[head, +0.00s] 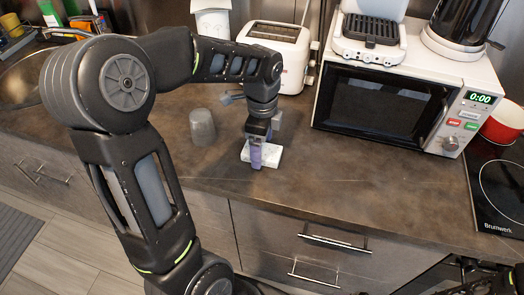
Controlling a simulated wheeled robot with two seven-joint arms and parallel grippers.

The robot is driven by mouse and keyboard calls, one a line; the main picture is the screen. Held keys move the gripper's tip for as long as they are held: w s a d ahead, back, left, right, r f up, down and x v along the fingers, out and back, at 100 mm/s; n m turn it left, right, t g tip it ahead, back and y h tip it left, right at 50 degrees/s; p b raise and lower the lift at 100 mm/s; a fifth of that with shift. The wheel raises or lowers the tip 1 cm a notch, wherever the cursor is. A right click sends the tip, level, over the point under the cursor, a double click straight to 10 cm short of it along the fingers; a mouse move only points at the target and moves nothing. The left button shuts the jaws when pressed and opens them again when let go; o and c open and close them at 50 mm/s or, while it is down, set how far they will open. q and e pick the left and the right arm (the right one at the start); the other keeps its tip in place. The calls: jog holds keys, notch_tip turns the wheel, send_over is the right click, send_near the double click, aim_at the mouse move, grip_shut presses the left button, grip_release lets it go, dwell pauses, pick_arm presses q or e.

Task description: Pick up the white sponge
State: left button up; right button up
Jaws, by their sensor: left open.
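The white sponge (272,159) lies flat on the dark countertop, near its front edge. My left gripper (256,155) points down at the sponge, with its purplish fingertips over the sponge's left and middle part. The jaws are open. The fingers hide part of the sponge, and I cannot tell whether they touch it. Dark parts of my right arm show at the bottom right corner; its jaws cannot be made out there.
A grey cup (202,127) stands left of the sponge. A white toaster (283,48) is behind my left wrist. A microwave (400,105) stands to the right, with a waffle maker (368,35) and kettle on top. A red pot (503,122) sits far right. Counter right of the sponge is clear.

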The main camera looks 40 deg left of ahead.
pick_arm(q)
jog(key=shift+f, duration=0.3)
dwell(0.4)
jog(key=c, duration=1.5)
notch_tip(320, 180, up, 10)
jog(key=shift+r, duration=0.1)
jog(key=shift+c, duration=0.2)
dwell(0.4)
